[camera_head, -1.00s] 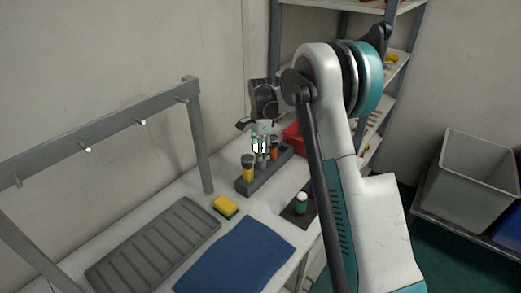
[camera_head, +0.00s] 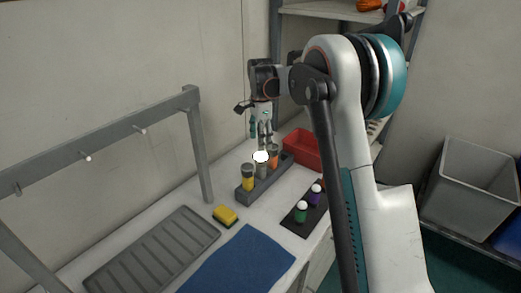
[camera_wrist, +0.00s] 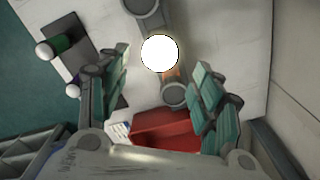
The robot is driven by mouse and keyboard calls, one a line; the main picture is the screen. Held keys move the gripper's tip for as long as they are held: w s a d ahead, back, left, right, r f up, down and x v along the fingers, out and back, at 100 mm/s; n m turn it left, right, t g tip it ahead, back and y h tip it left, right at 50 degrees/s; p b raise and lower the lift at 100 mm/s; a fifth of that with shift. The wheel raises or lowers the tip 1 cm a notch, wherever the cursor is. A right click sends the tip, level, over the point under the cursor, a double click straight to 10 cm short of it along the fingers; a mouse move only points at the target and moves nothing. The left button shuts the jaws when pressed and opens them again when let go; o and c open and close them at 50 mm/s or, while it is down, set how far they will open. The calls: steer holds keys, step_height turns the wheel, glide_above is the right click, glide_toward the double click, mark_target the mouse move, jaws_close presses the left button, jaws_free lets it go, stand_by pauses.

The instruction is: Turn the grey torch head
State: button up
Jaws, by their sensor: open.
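The grey torch (camera_head: 262,170) stands upright in the middle of a dark rack (camera_head: 246,196). Its top is a bright white, glowing disc (camera_head: 261,156), which also shows in the wrist view (camera_wrist: 160,53). My gripper (camera_head: 261,138) is open and empty, pointing down just above the torch, with a small gap. In the wrist view its green-padded fingers (camera_wrist: 161,62) are spread on either side of the glowing disc. The disc's glare hides the detail of the head.
A yellow torch (camera_head: 248,178) and an orange torch (camera_head: 273,156) flank the grey one closely. A red bin (camera_head: 302,148) stands behind. A dark mat with green (camera_head: 301,213) and purple (camera_head: 316,192) white-topped items, a yellow sponge (camera_head: 225,215) and a blue cloth (camera_head: 240,265) lie nearby.

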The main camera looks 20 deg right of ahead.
steer(key=shift+r, duration=1.4)
